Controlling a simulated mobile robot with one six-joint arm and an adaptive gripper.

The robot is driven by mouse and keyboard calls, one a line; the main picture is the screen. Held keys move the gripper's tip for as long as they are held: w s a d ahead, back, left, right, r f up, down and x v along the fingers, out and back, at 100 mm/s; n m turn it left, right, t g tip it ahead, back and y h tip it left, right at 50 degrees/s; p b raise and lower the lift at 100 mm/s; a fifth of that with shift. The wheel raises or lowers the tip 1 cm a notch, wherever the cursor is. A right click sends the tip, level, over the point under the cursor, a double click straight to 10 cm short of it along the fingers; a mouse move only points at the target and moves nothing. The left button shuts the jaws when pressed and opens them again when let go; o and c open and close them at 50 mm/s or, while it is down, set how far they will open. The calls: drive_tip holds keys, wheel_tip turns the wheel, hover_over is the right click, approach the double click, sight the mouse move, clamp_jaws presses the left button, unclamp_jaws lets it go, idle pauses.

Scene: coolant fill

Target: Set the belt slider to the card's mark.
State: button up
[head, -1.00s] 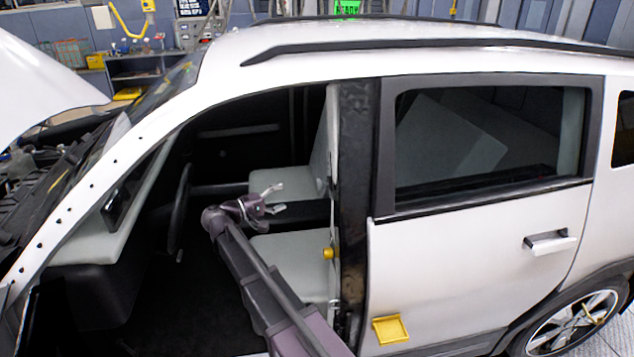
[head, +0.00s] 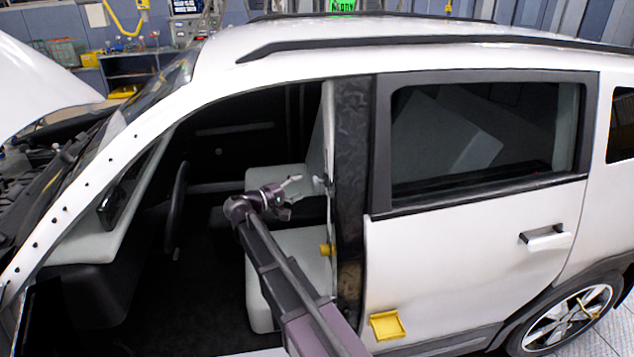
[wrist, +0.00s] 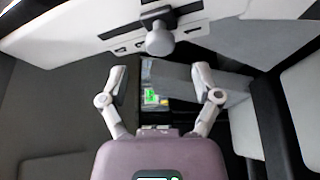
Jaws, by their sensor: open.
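In the head view a small grey piece (head: 327,184) on the inner edge of the door pillar (head: 351,170) seems to be the same knob. My gripper (head: 292,197) is inside the front door opening, pointing right towards the pillar. It is open and empty in the wrist view (wrist: 160,78), with the knob beyond its fingertips and roughly centred between them. I cannot make out a card or its mark.
The front seat (head: 290,245) lies below my gripper and the steering wheel (head: 176,205) is to the left. A yellow holder (head: 388,325) is on the closed rear door (head: 470,250).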

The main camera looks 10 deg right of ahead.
sight(315, 181)
drive_tip(key=shift+x, duration=3)
clamp_jaws()
